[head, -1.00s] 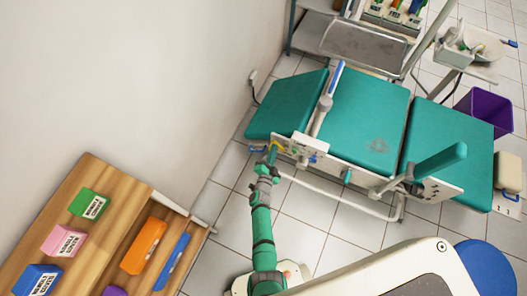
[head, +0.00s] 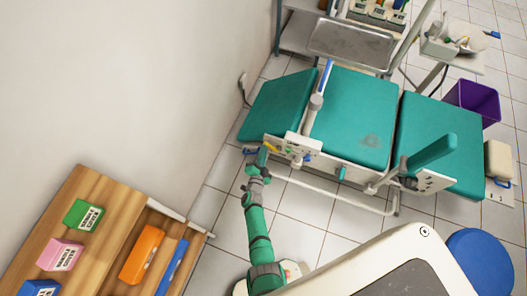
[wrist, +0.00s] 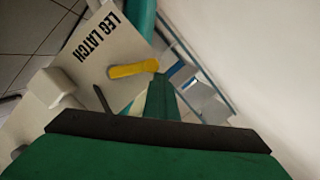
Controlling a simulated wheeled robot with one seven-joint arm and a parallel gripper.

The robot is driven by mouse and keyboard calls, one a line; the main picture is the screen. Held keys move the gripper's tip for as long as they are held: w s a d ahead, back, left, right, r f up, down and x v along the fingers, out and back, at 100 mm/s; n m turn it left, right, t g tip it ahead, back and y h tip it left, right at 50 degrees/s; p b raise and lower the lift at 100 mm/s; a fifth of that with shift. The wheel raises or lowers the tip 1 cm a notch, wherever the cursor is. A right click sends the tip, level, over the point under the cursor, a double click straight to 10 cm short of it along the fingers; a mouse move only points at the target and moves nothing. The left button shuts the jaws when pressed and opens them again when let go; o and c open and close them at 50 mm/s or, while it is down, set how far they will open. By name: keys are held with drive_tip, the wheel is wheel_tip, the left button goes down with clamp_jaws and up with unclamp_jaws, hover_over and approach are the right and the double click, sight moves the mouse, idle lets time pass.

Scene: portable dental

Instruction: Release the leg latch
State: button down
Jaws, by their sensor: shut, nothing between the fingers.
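The leg latch is a yellow lever (wrist: 133,70) on a pale plate (wrist: 88,62) printed LEG LATCH. In the head view the yellow lever (head: 271,147) shows small on the side of the teal dental chair (head: 350,115), by its leg section (head: 278,106). My gripper (head: 262,155) is shut and empty, just beside and below the lever. In the wrist view my gripper (wrist: 157,80) shows as a narrow green finger at the lever's right end, overlapping it in the picture. I cannot tell whether they touch.
A blue part (wrist: 186,77) lies right of the lever. A white wall (head: 130,70) stands left. A wooden unit (head: 110,190) with coloured boxes stands at lower left. A metal tray (head: 350,42) and a purple bin (head: 474,100) lie beyond the chair. Tiled floor is free near my arm.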

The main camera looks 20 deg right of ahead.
drive_tip(key=shift+w+a, duration=0.1)
drive_tip(key=shift+a, duration=0.1)
drive_tip(key=s+a+r, duration=0.5)
drive_tip(key=s+r, duration=0.1)
drive_tip(key=s, duration=0.2)
drive_tip(key=shift+s, duration=0.3)
idle(0.6)
